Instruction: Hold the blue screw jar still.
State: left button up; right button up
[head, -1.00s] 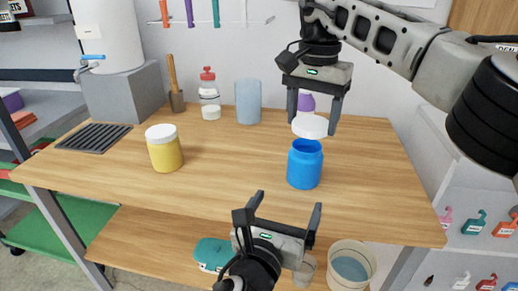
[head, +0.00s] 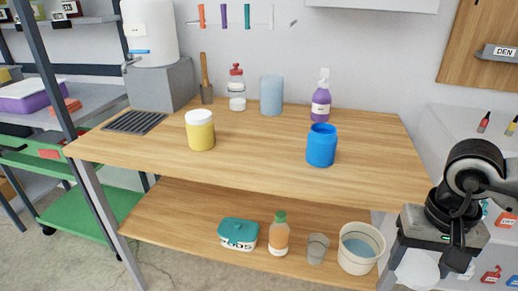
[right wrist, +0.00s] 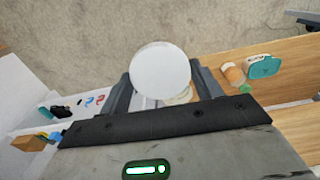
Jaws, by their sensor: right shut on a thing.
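The blue screw jar (head: 321,145) stands upright and open on the wooden table's right half, with no lid on it. No gripper touches it. My right gripper (head: 416,274) is low at the right edge of the head view, past the table's right end and away from the jar. It is shut on a round white lid (head: 417,268). In the right wrist view the lid (right wrist: 160,70) sits between the fingers of the right gripper (right wrist: 163,82). My left gripper is out of view.
On the tabletop (head: 260,145) stand a yellow jar with a white lid (head: 200,131), a light blue cup (head: 271,95) and a purple pump bottle (head: 321,98). The lower shelf holds a teal-lidded tub (head: 238,234), an orange bottle (head: 279,236) and a bucket (head: 358,250).

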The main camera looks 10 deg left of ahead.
aim_at(322, 140)
jog(key=u, duration=3.1)
jog(key=k, duration=0.8)
jog(key=z, duration=1.45)
jog(key=i, duration=1)
